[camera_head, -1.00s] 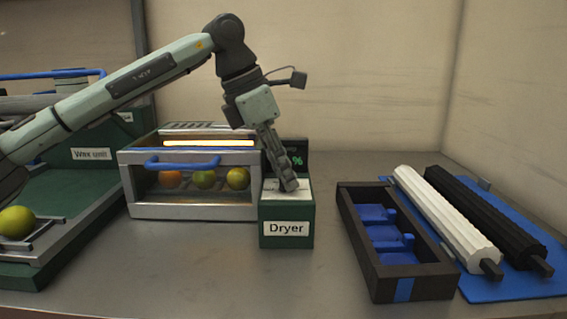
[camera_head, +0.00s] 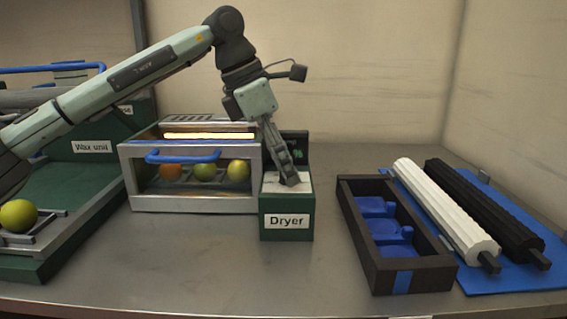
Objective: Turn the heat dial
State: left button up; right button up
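The dryer's green control box (camera_head: 287,229) carries a "Dryer" label and has a pale top face. My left gripper (camera_head: 291,183) points down onto that top, its fingers close together. The heat dial is not visible; the fingers cover the part of the top where they touch or nearly touch it. I cannot tell whether the fingers hold anything. A small dark display (camera_head: 297,146) with green characters stands behind, partly hidden by the gripper. The dryer chamber (camera_head: 190,203) to the left has a blue handle, a bright glowing bar and several fruits inside. My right gripper is not in view.
A dark tray with blue cups (camera_head: 350,215) stands to the right. A white roller (camera_head: 440,210) and a black roller (camera_head: 487,210) lie on a blue mat (camera_head: 520,282). The wax unit (camera_head: 92,147) and a yellow-green fruit (camera_head: 18,216) are at left. The front middle counter is clear.

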pick_arm(q)
jog(key=v, duration=1.2)
